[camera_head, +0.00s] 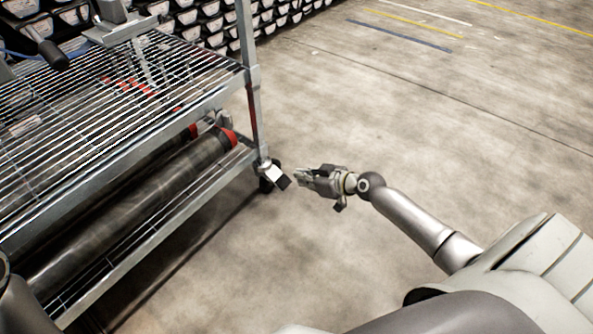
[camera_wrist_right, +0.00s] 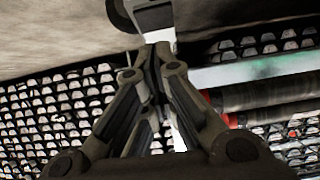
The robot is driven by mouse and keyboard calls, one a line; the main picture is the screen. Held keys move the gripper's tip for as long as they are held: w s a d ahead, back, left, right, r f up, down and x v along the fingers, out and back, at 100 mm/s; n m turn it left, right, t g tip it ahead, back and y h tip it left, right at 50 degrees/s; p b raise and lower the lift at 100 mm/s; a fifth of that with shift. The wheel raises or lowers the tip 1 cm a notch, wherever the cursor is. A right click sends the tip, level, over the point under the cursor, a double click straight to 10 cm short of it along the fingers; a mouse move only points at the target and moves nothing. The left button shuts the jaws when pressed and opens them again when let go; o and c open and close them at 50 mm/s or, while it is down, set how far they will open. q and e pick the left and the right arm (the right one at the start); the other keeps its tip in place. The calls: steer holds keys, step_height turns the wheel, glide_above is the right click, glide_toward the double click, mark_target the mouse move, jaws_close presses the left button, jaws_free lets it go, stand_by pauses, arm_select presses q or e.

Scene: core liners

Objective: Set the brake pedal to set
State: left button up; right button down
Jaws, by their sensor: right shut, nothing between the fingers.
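The brake pedal (camera_head: 284,182) is a small black-tipped tab on the caster at the near right corner of the metal cart (camera_head: 160,128). In the right wrist view the pedal (camera_wrist_right: 153,14) shows at the top centre, past the fingertips. My right gripper (camera_head: 299,176) is shut and empty, just right of the pedal in the head view. It also shows in the right wrist view (camera_wrist_right: 152,52), its fingers together. Whether the fingertips touch the pedal I cannot tell. My left gripper does not show in these views.
The cart has a wire shelf on top and dark core tubes (camera_head: 130,205) with red ends on its lower level. Racks of stacked black trays (camera_head: 215,25) stand behind it. The concrete floor (camera_head: 420,110) to the right is clear, with painted lines far off.

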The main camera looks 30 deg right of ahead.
steer(key=f+p+v, duration=0.1)
steer(key=v, duration=0.5)
steer(key=shift+s, duration=0.4)
steer(key=shift+d+f, duration=0.1)
steer(key=shift+d, duration=0.05)
